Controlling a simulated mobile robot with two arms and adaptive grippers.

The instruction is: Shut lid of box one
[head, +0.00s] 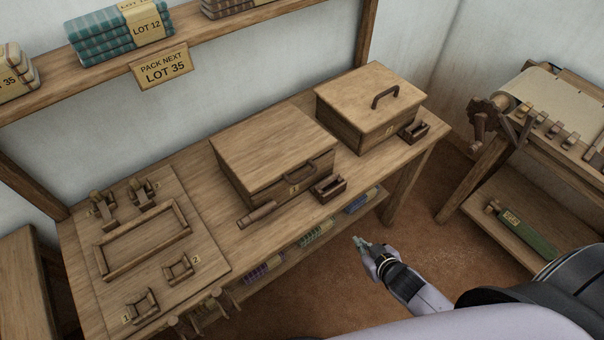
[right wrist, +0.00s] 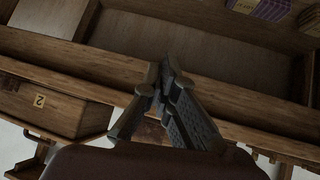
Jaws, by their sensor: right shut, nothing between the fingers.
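Box one (head: 262,185) is the wooden box in the middle of the bench; its small front tag is hard to read. Its flat lid (head: 270,145) lies level on top and looks closed, with no gap that I can make out. A dark handle (head: 300,172) shows at its front edge. My right gripper (head: 361,244) is in front of the bench, low and right of box one, apart from it. Its fingers also show in the right wrist view (right wrist: 165,82), shut and empty. My left gripper is not in view.
A second box (head: 350,130) with a top handle stands at the right; its tag reads 2 in the right wrist view (right wrist: 40,101). Small wooden holders (head: 328,188) and a wooden piece (head: 257,214) lie along the front edge. Folded cloths (head: 315,233) lie on the lower shelf.

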